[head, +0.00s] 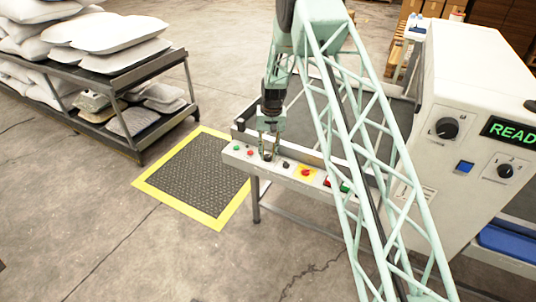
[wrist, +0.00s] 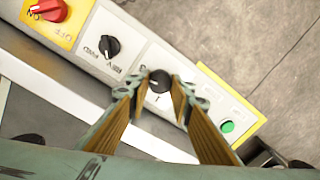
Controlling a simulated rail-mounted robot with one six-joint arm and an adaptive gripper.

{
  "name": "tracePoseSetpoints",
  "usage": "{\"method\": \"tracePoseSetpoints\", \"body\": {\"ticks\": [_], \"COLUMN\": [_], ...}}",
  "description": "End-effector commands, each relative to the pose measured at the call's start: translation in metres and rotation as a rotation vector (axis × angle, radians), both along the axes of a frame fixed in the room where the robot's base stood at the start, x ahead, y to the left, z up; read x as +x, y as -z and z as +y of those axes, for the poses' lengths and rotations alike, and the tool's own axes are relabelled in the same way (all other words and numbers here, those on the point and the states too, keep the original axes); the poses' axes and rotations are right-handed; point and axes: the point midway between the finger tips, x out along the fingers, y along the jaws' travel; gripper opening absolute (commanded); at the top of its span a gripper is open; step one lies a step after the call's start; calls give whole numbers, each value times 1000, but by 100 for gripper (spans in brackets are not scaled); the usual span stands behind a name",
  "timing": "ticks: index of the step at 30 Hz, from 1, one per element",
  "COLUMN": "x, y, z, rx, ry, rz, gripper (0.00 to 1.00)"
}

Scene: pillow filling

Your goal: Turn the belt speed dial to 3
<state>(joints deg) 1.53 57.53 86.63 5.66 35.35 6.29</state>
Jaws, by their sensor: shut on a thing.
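The belt speed dial appears to be the small black round knob (wrist: 159,79) on the pale control panel (wrist: 135,62). It has a white mark on its face, and a small character is printed beside it, too partial to read surely. My gripper (wrist: 160,88) is shut on this knob, one finger on either side. In the head view my gripper (head: 267,151) points down at the left part of the panel (head: 240,158), and its fingers largely hide the knob.
A black REV/FWD knob (wrist: 109,46) sits beside the dial, then a red switch (wrist: 46,9) on a yellow plate. A green button (wrist: 228,127) lies on the other side. A white machine (head: 475,75) stands right; a pillow rack (head: 140,140) stands left. A floor mat (head: 200,172) lies clear.

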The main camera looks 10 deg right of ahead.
Motion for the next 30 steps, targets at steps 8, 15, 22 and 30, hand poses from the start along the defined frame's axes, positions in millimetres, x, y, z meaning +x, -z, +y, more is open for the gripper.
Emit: {"method": "tracePoseSetpoints", "body": {"ticks": [8, 15, 22, 30], "x": [-1, -1, -1, -1], "y": [0, 0, 0, 0], "z": [0, 0, 0, 0], "rx": [0, 0, 0, 0], "ry": [183, 278, 310, 313], "rz": [0, 0, 1, 0], "gripper": [10, 10, 10, 10]}}
